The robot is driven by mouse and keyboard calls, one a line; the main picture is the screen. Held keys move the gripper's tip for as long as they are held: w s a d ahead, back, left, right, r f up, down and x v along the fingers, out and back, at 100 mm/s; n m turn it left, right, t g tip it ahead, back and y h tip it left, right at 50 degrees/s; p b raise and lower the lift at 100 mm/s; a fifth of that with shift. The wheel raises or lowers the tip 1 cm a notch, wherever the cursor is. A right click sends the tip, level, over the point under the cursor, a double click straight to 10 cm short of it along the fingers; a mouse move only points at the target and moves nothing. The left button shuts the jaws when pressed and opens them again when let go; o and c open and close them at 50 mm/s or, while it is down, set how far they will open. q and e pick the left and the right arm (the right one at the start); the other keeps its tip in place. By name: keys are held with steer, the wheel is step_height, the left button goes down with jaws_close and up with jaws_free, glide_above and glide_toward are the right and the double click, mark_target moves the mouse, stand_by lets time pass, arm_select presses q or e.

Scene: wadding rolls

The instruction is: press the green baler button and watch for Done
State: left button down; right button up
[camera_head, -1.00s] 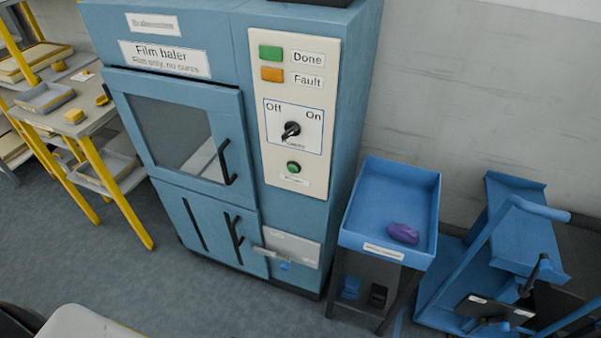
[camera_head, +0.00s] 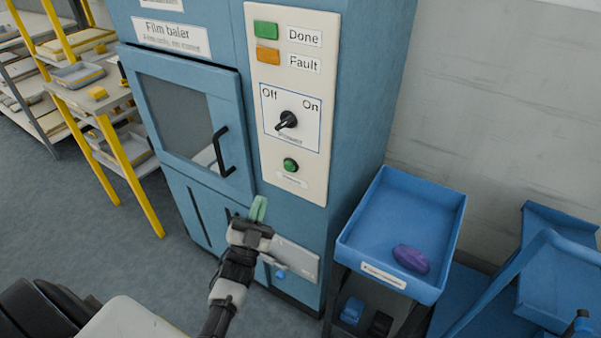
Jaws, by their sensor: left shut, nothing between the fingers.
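The blue film baler (camera_head: 225,210) stands ahead with a cream control panel (camera_head: 312,185). The round green button (camera_head: 290,165) sits low on that panel, above a small label. The green Done lamp (camera_head: 266,30) and the orange Fault lamp (camera_head: 267,56) are at the top; I cannot tell if either is lit. The black power knob (camera_head: 286,121) is between the Off and On marks, its handle slanting down left. My left gripper (camera_head: 258,208), with pale green fingertips, is shut and empty, below and left of the button and apart from it. My right gripper is out of view.
A blue tray (camera_head: 440,228) with a purple object (camera_head: 411,259) stands right of the baler. A blue cart (camera_head: 550,262) is further right. Yellow-framed shelving (camera_head: 128,172) stands left. The door handle (camera_head: 221,155) sticks out left of the panel.

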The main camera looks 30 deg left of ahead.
mark_target(289, 166)
arm_select(q)
steer(key=shift+s+r+t+h, duration=0.2)
steer(key=shift+r+t+h, duration=0.15)
steer(key=shift+r, duration=0.35)
steer(key=shift+a, duration=0.1)
steer(key=w+b, duration=0.4)
steer(key=w, duration=0.5)
steer(key=shift+d+m, duration=0.3)
steer(key=shift+d, duration=0.1)
stand_by(1.0)
steer(key=shift+f, duration=0.1)
